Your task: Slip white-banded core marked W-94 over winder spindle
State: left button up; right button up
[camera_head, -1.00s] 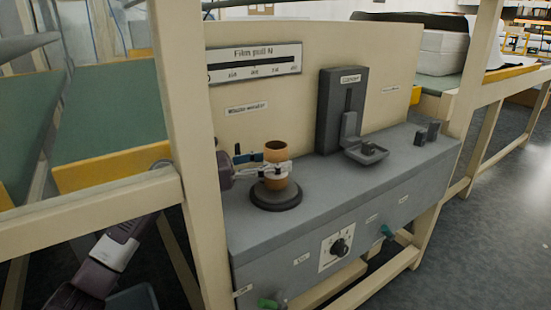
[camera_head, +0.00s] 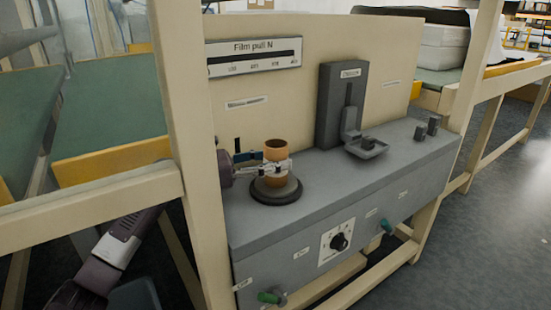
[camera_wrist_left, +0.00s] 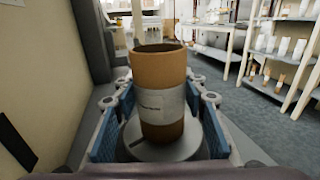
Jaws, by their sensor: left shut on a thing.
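The core (camera_head: 274,152) is a brown cardboard tube with a white band; it stands upright on or just above the round dark base of the winder spindle (camera_head: 277,193). The spindle's post is not visible, so I cannot tell whether the tube is around it. My left gripper (camera_head: 274,168) reaches in from the left and is shut on the core around its band. In the left wrist view the core (camera_wrist_left: 159,80) stands between both fingers, with a label too small to read on its band. The round base (camera_wrist_left: 170,148) shows below it. My right gripper is not in view.
The grey machine top (camera_head: 325,180) is clear between the spindle and the dark upright unit (camera_head: 341,105) with its small tray (camera_head: 366,148). A cream panel stands behind. A cream frame post (camera_head: 192,150) rises close to my left gripper. A knob (camera_head: 338,241) is on the front.

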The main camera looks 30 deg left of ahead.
aim_at(265, 161)
pick_arm(q)
jog(key=o, duration=0.8)
jog(key=shift+o, duration=0.2)
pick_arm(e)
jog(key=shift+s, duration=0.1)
pick_arm(q)
jog(key=shift+s+a, duration=0.45)
jog(key=shift+s, duration=0.1)
jog(key=shift+p+v, duration=0.35)
jog(key=shift+v, duration=0.65)
jog(key=shift+p+v, duration=0.75)
jog(key=shift+v, duration=1.65)
jog(key=shift+p+v, duration=0.55)
jog(key=shift+v, duration=0.9)
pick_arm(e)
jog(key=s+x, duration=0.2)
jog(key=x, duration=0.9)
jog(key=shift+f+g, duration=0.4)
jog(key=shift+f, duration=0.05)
pick_arm(q)
jog(key=shift+f, duration=0.1)
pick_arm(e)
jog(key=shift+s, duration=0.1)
